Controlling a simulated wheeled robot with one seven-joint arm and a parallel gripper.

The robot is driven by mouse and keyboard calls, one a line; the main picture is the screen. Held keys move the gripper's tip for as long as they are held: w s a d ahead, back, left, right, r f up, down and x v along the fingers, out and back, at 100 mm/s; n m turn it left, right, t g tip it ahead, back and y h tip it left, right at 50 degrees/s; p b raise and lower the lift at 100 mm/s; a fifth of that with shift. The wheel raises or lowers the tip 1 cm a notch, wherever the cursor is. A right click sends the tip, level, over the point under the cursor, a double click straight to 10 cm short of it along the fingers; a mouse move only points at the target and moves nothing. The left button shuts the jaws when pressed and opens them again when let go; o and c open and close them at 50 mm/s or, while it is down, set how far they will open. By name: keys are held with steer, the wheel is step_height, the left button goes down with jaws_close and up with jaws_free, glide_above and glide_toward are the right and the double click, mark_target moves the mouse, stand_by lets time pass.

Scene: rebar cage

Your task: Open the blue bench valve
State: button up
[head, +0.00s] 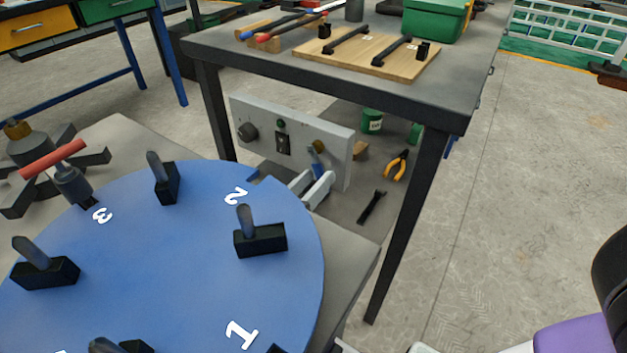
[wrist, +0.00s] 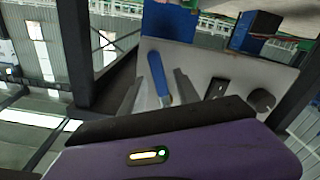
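The bench valve shows in the head view as a brass body (head: 319,146) with a blue lever (head: 315,164) hanging below it. It sits on the right part of a grey panel under the dark table. In the wrist view the blue lever (wrist: 158,75) is a long, slightly tilted bar. My gripper (head: 317,176) is low in front of the panel, its pale fingers pointing at the lever. In the wrist view my gripper (wrist: 158,82) is open, with the lever seen between its spread fingers. I cannot tell whether a finger touches it.
The grey panel (head: 335,168) also carries a black knob (head: 247,132), a switch (head: 283,142) and a green button (head: 280,123). A numbered blue disc (head: 200,270) with upright pegs fills the near left. Table legs (head: 405,225) flank the panel. Orange-handled pliers (head: 398,165) lie to its right.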

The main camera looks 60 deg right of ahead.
steer(key=a+p, duration=0.1)
steer(key=a, duration=0.6)
steer(key=shift+a, duration=0.4)
steer(key=shift+s, duration=0.1)
steer(key=shift+c, duration=0.2)
